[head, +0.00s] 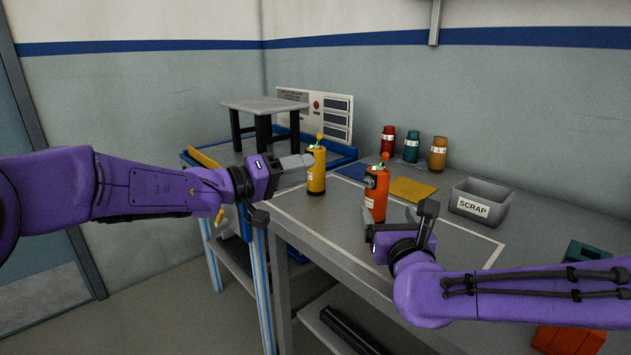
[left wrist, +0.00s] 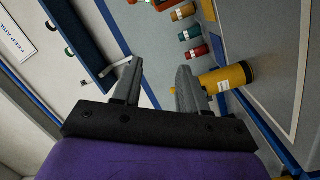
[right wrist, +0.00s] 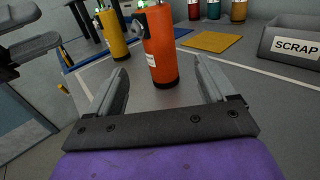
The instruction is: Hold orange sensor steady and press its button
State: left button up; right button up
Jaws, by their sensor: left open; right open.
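The orange sensor (head: 376,196) stands upright on the grey table, with a small knob and green light on top. In the right wrist view the orange sensor (right wrist: 161,50) stands ahead of and between the fingers of my right gripper (right wrist: 164,88). My right gripper (head: 391,222) is open, close in front of it, with no contact that I can make out. My left gripper (head: 300,164) is open and empty beside the top of the yellow sensor (head: 317,170). In the left wrist view the yellow sensor (left wrist: 228,77) is right of the fingers (left wrist: 158,84).
A grey SCRAP bin (head: 480,202) is at the right. Red (head: 388,139), teal (head: 411,147) and mustard (head: 437,153) canisters stand at the back near a yellow mat (head: 413,190). A small stool (head: 264,107) and a panel (head: 325,112) stand at the back left.

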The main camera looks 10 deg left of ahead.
aim_at(379, 198)
jog(key=shift+w+a, duration=0.1)
jog(key=shift+w, duration=0.2)
pick_arm(q)
jog(key=s+d+m+g, duration=0.1)
jog(key=d+m+g, duration=0.1)
jog(key=s+d+m+g, duration=0.1)
jog(key=d, duration=0.1)
jog(key=shift+s+d+f+g, duration=0.1)
jog(key=shift+s+f+g, duration=0.2)
jog(key=shift+f, duration=0.1)
pick_arm(e)
jog(key=x, duration=1)
jog(key=shift+a, duration=0.1)
jog(key=c, duration=1.1)
pick_arm(q)
grip_shut()
